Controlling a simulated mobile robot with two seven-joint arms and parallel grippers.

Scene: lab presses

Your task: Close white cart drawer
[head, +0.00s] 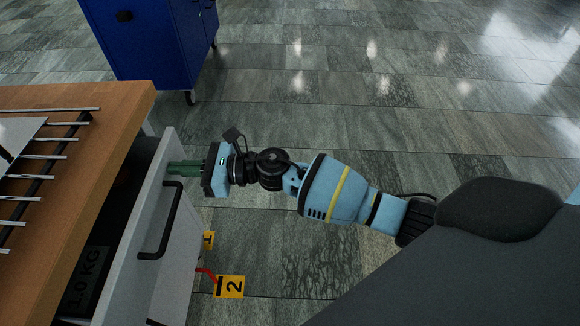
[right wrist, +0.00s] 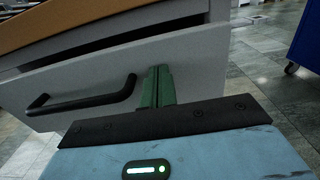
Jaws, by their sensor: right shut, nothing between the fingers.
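The white cart drawer (head: 147,222) stands partly open below the wooden top, with a dark gap behind its front. A dark weight marked 1.0 KG (head: 86,280) lies inside. The drawer's black handle (head: 164,222) is on its front; it also shows in the right wrist view (right wrist: 82,101). My right gripper (head: 174,168) is shut and empty. Its green fingers (right wrist: 158,88) are at the drawer front, beside the handle near the far end; I cannot tell whether they touch it. My left gripper is not in view.
The cart's wooden top (head: 75,195) carries a rack of metal rods (head: 40,177). A blue cabinet (head: 150,40) on casters stands at the back. Yellow number markers (head: 230,286) are low beside the drawer. The tiled floor to the right is clear.

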